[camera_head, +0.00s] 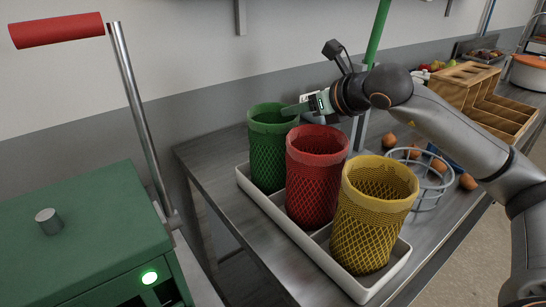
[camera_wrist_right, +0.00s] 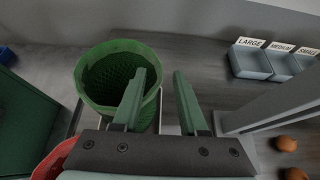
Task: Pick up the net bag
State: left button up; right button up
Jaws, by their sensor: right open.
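Three net bags, green (camera_head: 268,160), red (camera_head: 315,185) and yellow (camera_head: 365,235), stand upright and open-topped in a row in a pale tray (camera_head: 290,232). My right gripper (camera_head: 291,109) is at the right side of the green bag's rim. In the right wrist view the gripper (camera_wrist_right: 160,76) is open, with one finger over the green bag's (camera_wrist_right: 112,70) mouth and the other outside its right rim. Whether either finger touches the rim cannot be told. Part of the red bag (camera_wrist_right: 50,165) shows at the lower left there. My left gripper is not in view.
A green machine (camera_head: 85,225) with a red-handled lever stands at the left. A wooden crate (camera_head: 470,85) stands behind. Size-labelled bins (camera_wrist_right: 250,65) line the wall.

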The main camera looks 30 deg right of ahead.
jog(key=shift+c, duration=0.3)
grip_shut()
dwell(1.1)
